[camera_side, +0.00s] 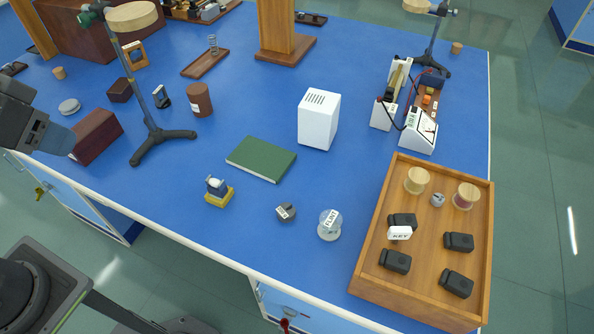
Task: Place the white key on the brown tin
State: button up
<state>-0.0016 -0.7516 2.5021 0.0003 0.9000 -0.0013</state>
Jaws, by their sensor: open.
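The white key (400,233) is a small white block marked KEY. It is in the wooden tray at the right, close against a black block (403,220); I cannot tell whether they touch. The brown tin (199,101) is a short upright cylinder with a small pale label, standing on the blue bench left of centre. My gripper (47,137) is at the left edge, partly cut off by the frame. It is open, to the left of the tin and far from the key. Nothing shows between its jaws.
The wooden tray (368,283) also holds several black blocks and two spools. A stand (150,105) rises left of the tin. A dark red box (97,137), green book (261,159) and white box (319,120) are on the bench.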

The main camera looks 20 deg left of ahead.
aim_at(390, 231)
jog(key=w+d+f+m+t+h, duration=0.2)
jog(key=w+d+f+m+t, duration=0.1)
jog(key=w+d, duration=0.55)
jog(key=w+d+f+m+t+h, duration=0.25)
jog(key=w+d, duration=0.25)
jog(key=w, duration=0.6)
jog(key=d+f+m+h, duration=0.5)
jog(key=d, duration=0.6)
jog(key=s+d+f+m+g+h, duration=0.35)
jog(key=s+d+f+h, duration=0.4)
jog(key=d, duration=0.25)
jog(key=shift+g, duration=0.4)
jog(key=x, duration=0.4)
jog(key=f+x, duration=0.1)
jog(key=x, duration=0.6)
jog(key=shift+w+d+f, duration=0.2)
jog(key=shift+d+f, duration=0.1)
jog(key=shift+d, duration=0.1)
jog(key=shift+w+d, duration=0.3)
jog(key=shift+d, duration=0.3)
